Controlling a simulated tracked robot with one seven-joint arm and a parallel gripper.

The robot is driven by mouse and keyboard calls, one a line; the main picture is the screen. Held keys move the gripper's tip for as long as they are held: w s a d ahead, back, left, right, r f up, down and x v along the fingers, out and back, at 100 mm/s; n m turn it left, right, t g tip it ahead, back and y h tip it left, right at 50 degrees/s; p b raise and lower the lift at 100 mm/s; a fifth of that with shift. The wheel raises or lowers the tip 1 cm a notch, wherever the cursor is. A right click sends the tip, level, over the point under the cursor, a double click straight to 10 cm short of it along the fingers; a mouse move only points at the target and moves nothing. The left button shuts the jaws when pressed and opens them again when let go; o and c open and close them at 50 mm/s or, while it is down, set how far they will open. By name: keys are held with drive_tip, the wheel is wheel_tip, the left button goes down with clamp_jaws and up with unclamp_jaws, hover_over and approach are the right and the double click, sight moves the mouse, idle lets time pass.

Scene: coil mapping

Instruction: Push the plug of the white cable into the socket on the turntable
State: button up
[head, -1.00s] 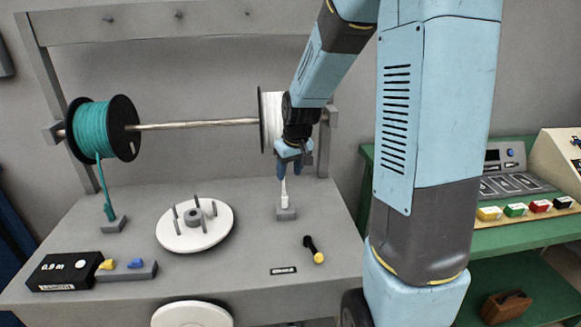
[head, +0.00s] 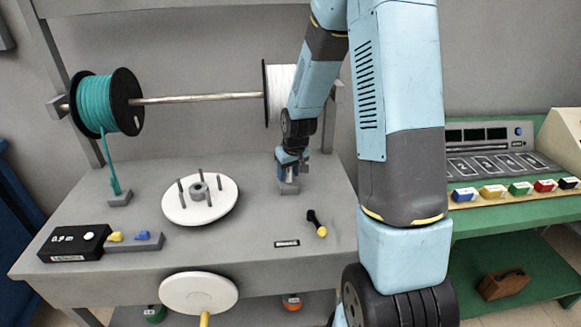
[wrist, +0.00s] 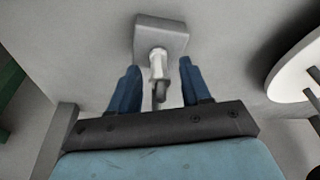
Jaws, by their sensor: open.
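The white cable's plug (wrist: 158,66) stands in a small grey holder block (wrist: 162,36) on the bench. My gripper (wrist: 160,76) is open, with one blue finger on each side of the plug and a gap on both sides. In the head view my gripper (head: 290,176) is low over the holder block (head: 289,188) and hides most of the plug. The white turntable (head: 216,205) lies to the left, with several upright pins around a grey hub (head: 199,190). I cannot make out the socket. The white cable spool (head: 278,92) hangs on the rod behind my arm.
A teal cable spool (head: 106,102) hangs at the left; its cable end sits in another holder (head: 119,199). A black counter box (head: 74,243) is at front left. A black and yellow tool (head: 317,224) lies right of the turntable. A green console stand (head: 500,215) is at right.

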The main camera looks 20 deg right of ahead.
sight(289, 171)
drive_tip(key=shift+f, duration=0.1)
clamp_jaws()
idle(0.8)
drive_tip(key=shift+r, duration=1.5)
idle(0.4)
drive_tip(key=shift+r, duration=1.6)
